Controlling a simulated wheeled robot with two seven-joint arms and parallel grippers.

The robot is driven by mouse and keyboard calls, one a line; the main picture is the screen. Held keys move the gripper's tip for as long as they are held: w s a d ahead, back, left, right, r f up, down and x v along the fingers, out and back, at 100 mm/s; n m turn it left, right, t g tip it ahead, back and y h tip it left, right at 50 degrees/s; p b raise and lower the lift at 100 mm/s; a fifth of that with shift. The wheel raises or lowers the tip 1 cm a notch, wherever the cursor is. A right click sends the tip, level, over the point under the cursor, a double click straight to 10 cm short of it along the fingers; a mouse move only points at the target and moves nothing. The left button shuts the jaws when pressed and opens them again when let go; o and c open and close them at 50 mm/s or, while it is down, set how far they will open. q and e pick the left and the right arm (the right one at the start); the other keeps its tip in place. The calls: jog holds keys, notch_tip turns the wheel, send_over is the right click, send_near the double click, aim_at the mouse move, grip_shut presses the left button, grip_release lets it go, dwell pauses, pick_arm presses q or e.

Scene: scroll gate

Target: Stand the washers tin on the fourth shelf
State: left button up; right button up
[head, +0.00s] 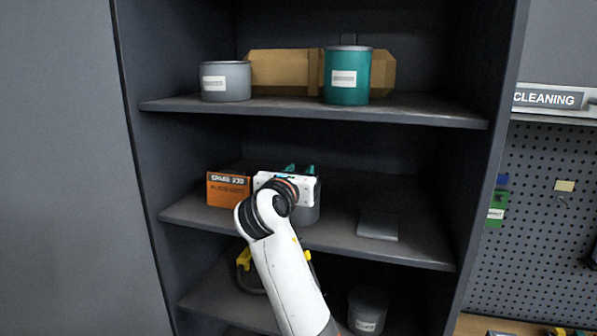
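My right gripper (300,169) is at the middle shelf, seen from behind, with its two teal fingertips showing a little apart. A grey tin (309,208) is at that shelf, mostly hidden by the gripper and wrist. I cannot tell whether the fingers hold it or whether it touches the shelf. Another grey tin (226,82) and a teal tin (347,76) stand upright on the shelf above. A dark grey tin (367,311) is lower down. The tin labels are too small to read, so I cannot tell which holds washers. My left gripper is not in view.
An orange box (228,189) stands left of the gripper on the middle shelf (340,236). A flat grey item (378,224) lies to the right. Cardboard boxes (280,70) are behind the upper tins. A yellow-handled item (244,260) is on the shelf below.

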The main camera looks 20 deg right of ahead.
jog(key=shift+o, duration=1.3)
jog(key=b+v, duration=0.6)
jog(key=v, duration=0.6)
